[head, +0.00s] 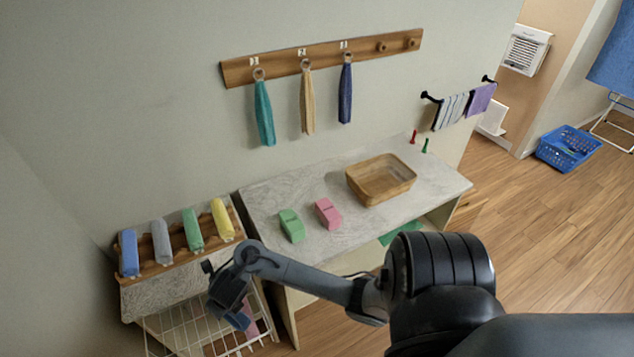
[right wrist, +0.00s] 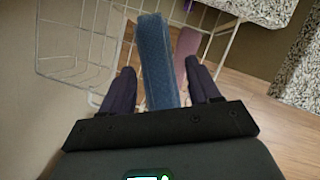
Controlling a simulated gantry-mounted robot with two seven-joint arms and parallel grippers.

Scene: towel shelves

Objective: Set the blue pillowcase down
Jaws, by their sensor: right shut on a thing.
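The blue pillowcase (right wrist: 158,62) is a flat folded strip between the two fingers of my right gripper (right wrist: 160,78) in the right wrist view. My right gripper (head: 228,306) is shut on it and holds it over the white wire basket (right wrist: 90,52). In the head view only a small part of the blue pillowcase (head: 240,319) shows below the gripper. The wire basket (head: 183,335) stands at the lower left, and a pink folded cloth (right wrist: 186,52) is in it, beside the pillowcase. I cannot tell whether the pillowcase touches the basket. My left gripper is out of view.
A rack with several rolled towels (head: 194,230) stands just behind the basket. A marble-topped table (head: 268,205) to its right bears a wooden tray (head: 381,196), a green block (head: 291,226) and a pink block (head: 327,213). Towels (head: 306,100) hang on the wall.

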